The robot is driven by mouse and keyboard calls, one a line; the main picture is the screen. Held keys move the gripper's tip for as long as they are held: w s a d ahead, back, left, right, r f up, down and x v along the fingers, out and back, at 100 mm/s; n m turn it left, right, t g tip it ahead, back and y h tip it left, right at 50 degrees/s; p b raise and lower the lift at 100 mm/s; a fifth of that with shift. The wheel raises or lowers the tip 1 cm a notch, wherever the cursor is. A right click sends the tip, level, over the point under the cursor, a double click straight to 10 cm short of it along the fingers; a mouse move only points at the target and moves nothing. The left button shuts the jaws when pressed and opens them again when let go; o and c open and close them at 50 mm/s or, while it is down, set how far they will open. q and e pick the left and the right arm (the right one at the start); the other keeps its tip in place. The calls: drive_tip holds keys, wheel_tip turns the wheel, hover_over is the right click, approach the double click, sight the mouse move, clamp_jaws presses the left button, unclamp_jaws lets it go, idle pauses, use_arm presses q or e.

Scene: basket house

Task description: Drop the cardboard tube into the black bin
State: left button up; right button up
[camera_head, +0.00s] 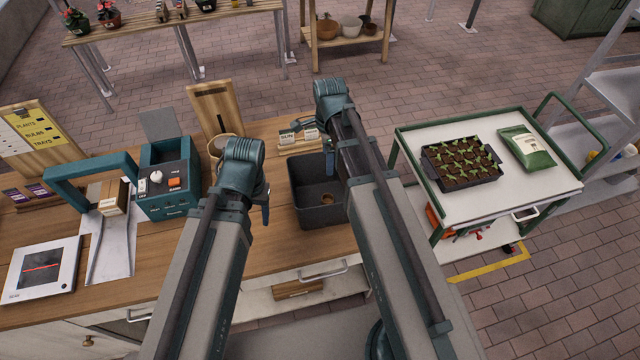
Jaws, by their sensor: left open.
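The black bin (300,200) stands on the wooden workbench between my two arms, and my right arm covers part of its right side. A small round brown thing (326,198) shows inside it near the bottom; I cannot tell if it is the cardboard tube. A tan, round-rimmed cylinder (217,145) stands behind my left wrist, partly hidden; I cannot tell if it is the tube either. My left gripper (265,208) is open, left of the bin, with no held thing visible. My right gripper (328,155) is mostly hidden by its wrist, near the bin's back edge.
A teal machine (168,180) and a white panel with a red line (42,268) stand on the bench at left. A wooden board (214,108) rises behind. At right, a green-framed cart (487,205) carries a seedling tray (460,165) and a green bag (526,146).

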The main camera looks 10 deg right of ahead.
wheel_tip(320, 180, up, 8)
drive_tip(key=p, duration=0.6)
drive_tip(key=shift+f, duration=0.2)
